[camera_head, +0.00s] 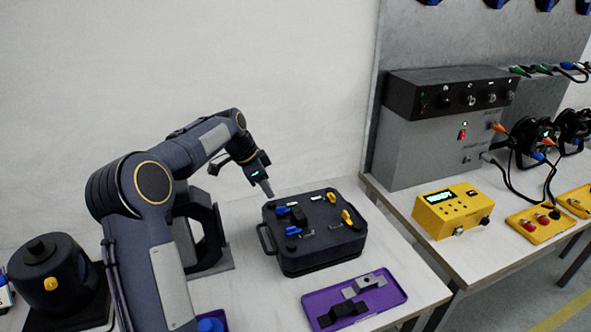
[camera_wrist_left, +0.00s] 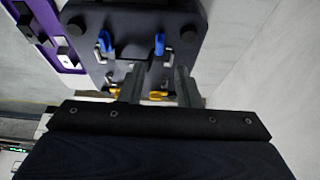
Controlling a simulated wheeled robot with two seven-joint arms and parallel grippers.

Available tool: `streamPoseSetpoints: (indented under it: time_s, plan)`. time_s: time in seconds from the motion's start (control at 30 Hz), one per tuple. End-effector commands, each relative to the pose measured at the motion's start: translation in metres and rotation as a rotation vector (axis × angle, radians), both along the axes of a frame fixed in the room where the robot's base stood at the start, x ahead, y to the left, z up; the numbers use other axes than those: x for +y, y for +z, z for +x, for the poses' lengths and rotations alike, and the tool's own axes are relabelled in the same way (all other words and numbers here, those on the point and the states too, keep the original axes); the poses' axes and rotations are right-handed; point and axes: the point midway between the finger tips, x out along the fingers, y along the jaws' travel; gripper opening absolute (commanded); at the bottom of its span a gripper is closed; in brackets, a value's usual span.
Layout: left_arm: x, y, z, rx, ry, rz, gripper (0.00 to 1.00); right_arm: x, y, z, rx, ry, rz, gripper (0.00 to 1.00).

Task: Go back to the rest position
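My left gripper (camera_head: 267,189) hangs at the end of my bent left arm, beside and above the back left corner of a black case (camera_head: 322,262). It points down and touches nothing that I can see. In the left wrist view its two fingers (camera_wrist_left: 160,80) stand apart with nothing between them. The case (camera_wrist_left: 125,20) lies beyond the fingers there, with blue and yellow parts on its top. My right gripper is in neither view.
A purple tray (camera_head: 388,297) with grey and black pieces lies in front of the case. A dark round pot (camera_head: 52,275) stands at the left. A yellow meter (camera_head: 452,211) and a grey box (camera_head: 425,140) stand on the right bench. The white table has bare room around the case.

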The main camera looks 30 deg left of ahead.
Motion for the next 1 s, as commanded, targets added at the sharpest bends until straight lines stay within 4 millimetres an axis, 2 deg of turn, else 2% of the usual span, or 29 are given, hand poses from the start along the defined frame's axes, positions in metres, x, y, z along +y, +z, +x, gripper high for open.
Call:
streamPoseSetpoints:
  time_s: [0.2, 0.27, 0.37, 0.47, 0.5, 0.63, 0.8, 0.9, 1.0]
  plan:
    - [-0.003, 0.003, -0.002, 0.000, 0.004, 0.001, 0.30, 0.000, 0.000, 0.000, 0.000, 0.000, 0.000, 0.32]
    - [-0.011, 0.011, -0.007, -0.001, 0.016, 0.002, 0.30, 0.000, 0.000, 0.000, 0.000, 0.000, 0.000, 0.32]
    - [-0.036, 0.033, -0.029, 0.001, 0.066, 0.000, 0.30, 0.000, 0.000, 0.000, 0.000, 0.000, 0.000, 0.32]
    - [-0.071, 0.058, -0.069, 0.003, 0.160, -0.013, 0.30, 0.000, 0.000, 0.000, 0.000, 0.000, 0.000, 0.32]
    - [-0.085, 0.065, -0.089, 0.004, 0.206, -0.025, 0.30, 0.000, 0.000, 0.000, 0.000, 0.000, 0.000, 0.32]
    - [-0.127, 0.073, -0.158, 0.004, 0.366, -0.085, 0.30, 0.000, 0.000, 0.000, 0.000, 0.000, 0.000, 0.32]
    - [-0.172, 0.052, -0.245, 0.013, 0.573, -0.214, 0.30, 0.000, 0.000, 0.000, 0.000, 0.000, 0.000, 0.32]
    - [-0.192, 0.032, -0.282, 0.025, 0.667, -0.293, 0.30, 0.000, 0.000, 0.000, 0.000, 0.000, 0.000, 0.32]
    - [-0.206, 0.014, -0.306, 0.041, 0.732, -0.355, 0.30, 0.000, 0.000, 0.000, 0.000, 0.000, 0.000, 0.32]
